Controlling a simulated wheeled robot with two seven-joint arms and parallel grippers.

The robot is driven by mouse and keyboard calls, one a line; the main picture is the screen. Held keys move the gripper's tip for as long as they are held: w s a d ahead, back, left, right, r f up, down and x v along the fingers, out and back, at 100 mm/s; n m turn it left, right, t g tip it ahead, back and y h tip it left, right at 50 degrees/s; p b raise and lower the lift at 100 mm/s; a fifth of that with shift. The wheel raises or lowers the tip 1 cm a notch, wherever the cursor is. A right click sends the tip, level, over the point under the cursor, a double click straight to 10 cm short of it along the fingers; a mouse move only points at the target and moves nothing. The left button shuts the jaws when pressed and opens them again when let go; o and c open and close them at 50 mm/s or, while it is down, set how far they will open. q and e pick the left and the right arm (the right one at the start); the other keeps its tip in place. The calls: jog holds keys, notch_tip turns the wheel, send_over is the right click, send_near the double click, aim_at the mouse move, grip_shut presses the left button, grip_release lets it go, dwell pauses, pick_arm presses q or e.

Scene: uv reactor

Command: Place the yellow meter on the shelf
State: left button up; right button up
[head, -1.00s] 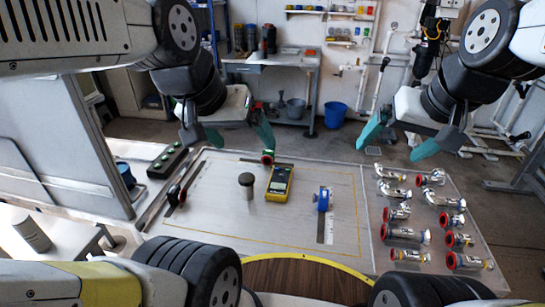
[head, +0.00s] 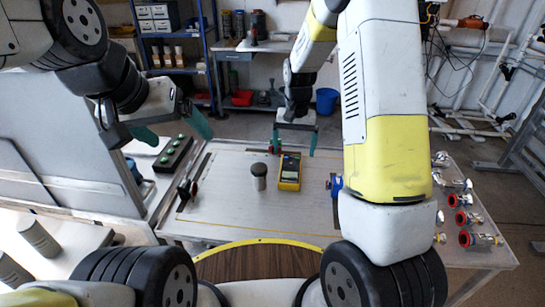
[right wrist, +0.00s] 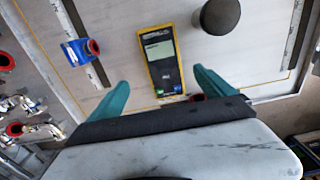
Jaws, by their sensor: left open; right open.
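The yellow meter (head: 289,172), with a dark face, lies flat on the worktable. In the right wrist view the meter (right wrist: 161,62) lies just beyond and between the teal fingertips. My right gripper (head: 295,144) is open and empty, above the table near the meter's far end; it also shows in the right wrist view (right wrist: 162,92). My left gripper (head: 173,131) is open and empty, above the table's far left side. A blue-framed shelf rack (head: 180,36) with bins and jars stands at the back left. I cannot tell whether it is the task's shelf.
A dark-capped cylinder (head: 259,176) stands just left of the meter. A blue fitting (right wrist: 78,51) lies on its other side. Metal fittings with red ends (head: 466,218) fill the table's right side. A green-buttoned box (head: 173,154) sits at the left. A grey bench (head: 262,46) stands behind.

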aim_at(291, 168)
jog(key=shift+w+a+f, duration=0.1)
jog(key=shift+a+f, duration=0.05)
jog(key=shift+f, duration=0.35)
jog(key=shift+w+a+f, duration=0.1)
jog(key=shift+a+f, duration=0.05)
jog(key=shift+f, duration=0.3)
jog(key=f, duration=0.7)
jog(key=shift+w, duration=0.2)
jog(key=shift+c, duration=0.4)
jog(key=shift+r, duration=0.1)
jog(key=c, duration=1.8)
jog(key=shift+c, duration=0.2)
